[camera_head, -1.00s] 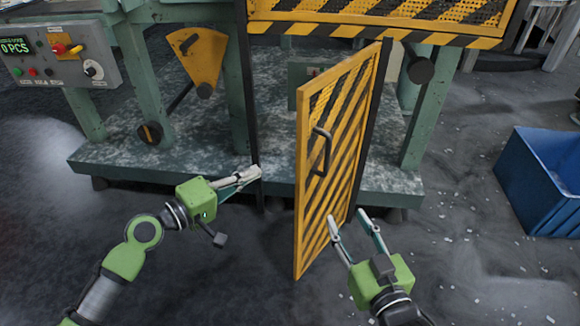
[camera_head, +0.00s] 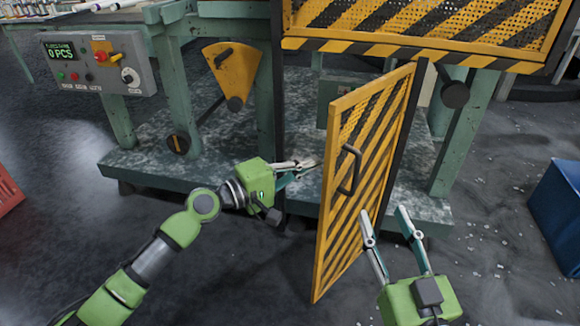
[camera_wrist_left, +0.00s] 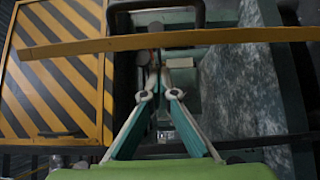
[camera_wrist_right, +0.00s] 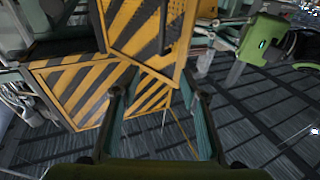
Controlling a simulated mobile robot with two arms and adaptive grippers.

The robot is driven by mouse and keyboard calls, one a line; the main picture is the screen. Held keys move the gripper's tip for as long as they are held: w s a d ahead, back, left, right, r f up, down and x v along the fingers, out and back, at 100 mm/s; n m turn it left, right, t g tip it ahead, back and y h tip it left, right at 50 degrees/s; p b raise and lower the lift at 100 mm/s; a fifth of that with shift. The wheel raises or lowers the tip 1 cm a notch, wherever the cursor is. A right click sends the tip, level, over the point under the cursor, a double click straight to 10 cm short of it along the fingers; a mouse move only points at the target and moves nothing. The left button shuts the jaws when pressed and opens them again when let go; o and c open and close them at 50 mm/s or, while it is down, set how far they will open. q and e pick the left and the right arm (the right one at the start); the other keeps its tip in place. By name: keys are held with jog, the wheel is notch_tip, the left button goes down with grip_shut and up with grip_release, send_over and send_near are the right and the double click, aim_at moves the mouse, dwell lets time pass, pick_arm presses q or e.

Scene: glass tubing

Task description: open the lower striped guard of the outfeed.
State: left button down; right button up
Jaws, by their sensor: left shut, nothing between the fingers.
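The lower striped guard (camera_head: 375,165) is a yellow and black hinged door. It stands swung out from the frame, its free edge toward me. Its dark handle (camera_head: 350,170) is on the face turned to the right. My left gripper (camera_head: 316,162) is shut and empty, close to the guard's left side; contact cannot be told. In the left wrist view its fingertips (camera_wrist_left: 163,72) lie just short of the guard's yellow edge (camera_wrist_left: 150,44). My right gripper (camera_head: 383,213) is open and empty, in front of the guard's right face. The guard also shows in the right wrist view (camera_wrist_right: 150,30).
The fixed upper striped guard (camera_head: 420,25) is above the opening. A control box (camera_head: 98,65) and yellow lever plate (camera_head: 232,72) are at left. A blue bin (camera_head: 562,200) stands at right, a red crate (camera_head: 8,192) at far left.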

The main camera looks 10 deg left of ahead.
pick_arm(q)
jog(key=shift+s+d+r+p, duration=0.1)
jog(key=shift+s+d+p, duration=0.2)
jog(key=shift+s+d, duration=0.65)
pick_arm(e)
jog(key=shift+d+f+g+h, duration=0.2)
jog(key=shift+f+g, duration=0.3)
jog(key=shift+f, duration=0.55)
jog(key=shift+d+f+g+h, duration=0.15)
jog(key=shift+f+g, duration=0.35)
jog(key=shift+f, duration=0.55)
jog(key=shift+a, duration=0.1)
